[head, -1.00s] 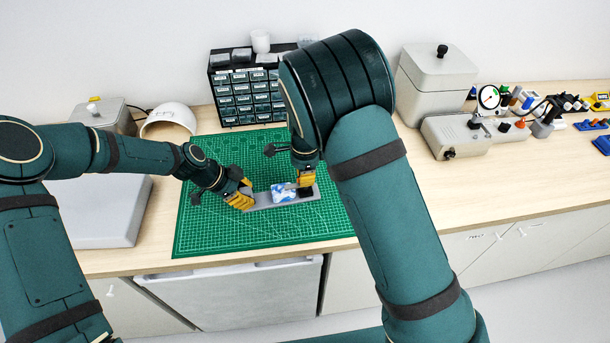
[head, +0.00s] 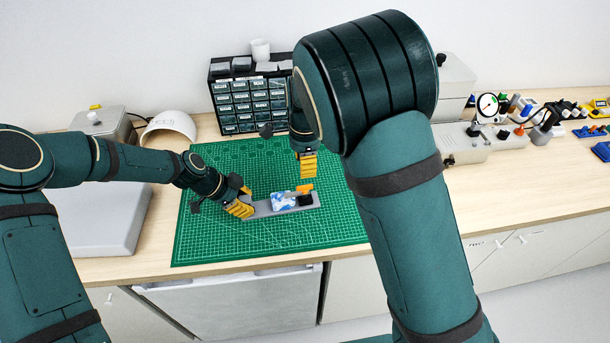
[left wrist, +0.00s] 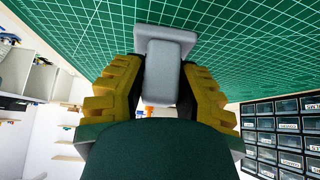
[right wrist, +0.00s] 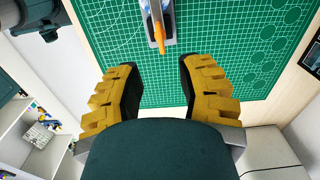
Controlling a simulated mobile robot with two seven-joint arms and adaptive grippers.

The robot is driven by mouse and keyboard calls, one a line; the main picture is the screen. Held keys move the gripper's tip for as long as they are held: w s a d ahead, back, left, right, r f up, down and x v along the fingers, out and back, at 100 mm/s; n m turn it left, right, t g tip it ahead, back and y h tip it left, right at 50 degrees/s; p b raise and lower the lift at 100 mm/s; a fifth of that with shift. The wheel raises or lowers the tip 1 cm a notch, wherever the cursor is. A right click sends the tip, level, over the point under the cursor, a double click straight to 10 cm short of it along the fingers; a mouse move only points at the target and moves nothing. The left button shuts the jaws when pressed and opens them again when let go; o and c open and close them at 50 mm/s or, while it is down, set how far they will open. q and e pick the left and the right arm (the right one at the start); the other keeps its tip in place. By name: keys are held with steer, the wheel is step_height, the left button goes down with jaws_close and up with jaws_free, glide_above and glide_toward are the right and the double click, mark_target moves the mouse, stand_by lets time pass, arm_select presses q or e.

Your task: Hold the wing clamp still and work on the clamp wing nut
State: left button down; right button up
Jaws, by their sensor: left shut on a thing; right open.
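The wing clamp (head: 262,208) is a grey bar-shaped base lying on the green mat, with a blue and white piece (head: 284,201) on it and a black block (head: 305,200) near its right end. The orange clamp wing nut (head: 305,188) sits on top of the black block; it also shows in the right wrist view (right wrist: 158,36). My left gripper (head: 243,206) is shut on the left end of the clamp, and its fingers flank a grey block in the left wrist view (left wrist: 164,75). My right gripper (head: 306,175) is open and empty, above and behind the wing nut.
The green mat (head: 215,240) is clear around the clamp. A drawer cabinet (head: 238,105) stands behind it. A grey box (head: 100,215) is at left, a white curved shell (head: 170,125) behind it. A device with a dial (head: 488,105) and small parts are at right.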

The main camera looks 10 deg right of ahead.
arm_select(q)
steer(key=shift+f, duration=0.1)
arm_select(e)
step_height(320, 180, up, 4)
steer(key=shift+f, duration=0.15)
arm_select(q)
steer(key=c, duration=0.7)
jaws_free()
